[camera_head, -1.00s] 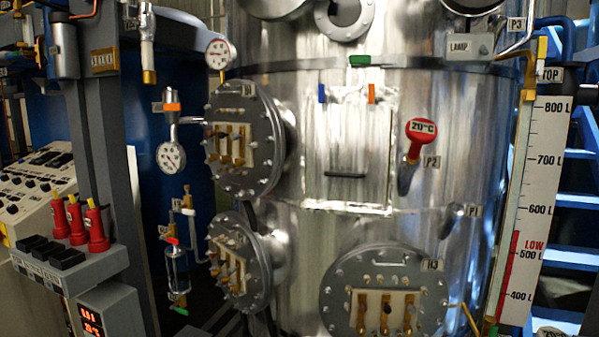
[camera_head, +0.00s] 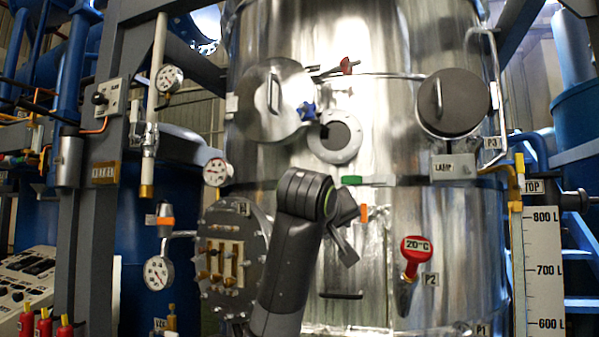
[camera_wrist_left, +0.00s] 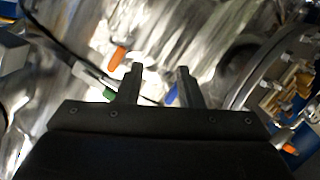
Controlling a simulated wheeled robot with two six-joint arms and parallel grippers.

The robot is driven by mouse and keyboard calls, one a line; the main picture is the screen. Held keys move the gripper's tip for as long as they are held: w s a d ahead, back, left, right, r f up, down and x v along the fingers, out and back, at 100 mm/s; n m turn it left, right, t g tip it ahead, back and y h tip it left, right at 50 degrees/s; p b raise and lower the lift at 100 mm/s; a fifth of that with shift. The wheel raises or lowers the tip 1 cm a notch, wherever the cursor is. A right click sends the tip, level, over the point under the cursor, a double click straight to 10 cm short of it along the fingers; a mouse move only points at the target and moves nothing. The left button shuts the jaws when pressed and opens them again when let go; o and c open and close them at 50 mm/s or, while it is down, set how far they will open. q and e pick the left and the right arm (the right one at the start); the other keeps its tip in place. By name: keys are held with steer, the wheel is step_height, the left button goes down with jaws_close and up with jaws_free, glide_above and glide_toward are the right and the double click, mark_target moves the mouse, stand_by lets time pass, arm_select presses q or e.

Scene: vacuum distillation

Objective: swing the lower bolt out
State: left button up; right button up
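The round steel lid (camera_head: 271,100) at upper left of the vessel has a blue-knobbed part (camera_head: 307,112) at its lower right and a red-handled part (camera_head: 346,67) at its upper right. Which one is the lower bolt is not labelled. My left gripper (camera_head: 346,232) is below the lid, in front of the vessel wall, near an orange tab (camera_head: 364,213). In the left wrist view the gripper's two fingers (camera_wrist_left: 158,84) are apart with nothing held. A blue tab (camera_wrist_left: 171,95) shows between them, the orange tab (camera_wrist_left: 118,57) beside them. My right gripper is not in view.
A sight port (camera_head: 336,136) sits beside the lid, and a dark round cover (camera_head: 453,103) to the right. A green-ended band (camera_head: 351,180) crosses the vessel.

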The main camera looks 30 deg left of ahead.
arm_select(q)
steer(key=s+a+r+n+t, duration=0.1)
steer(key=s+r+n+t, duration=0.15)
steer(key=s+r, duration=0.9)
steer(key=s+a+r+n+t, duration=0.1)
steer(key=s+r+n, duration=0.2)
steer(key=s+r, duration=0.8)
steer(key=p, duration=1)
glide_toward(301, 106)
steer(key=shift+m, duration=0.25)
steer(key=p+x, duration=0.6)
steer(key=x, duration=0.1)
steer(key=shift+w+r, duration=0.2)
steer(key=shift+g+p+x, duration=0.25)
steer(key=shift+p+x, duration=0.2)
steer(key=shift+x, duration=0.35)
steer(key=shift+f, duration=0.2)
jaws_close()
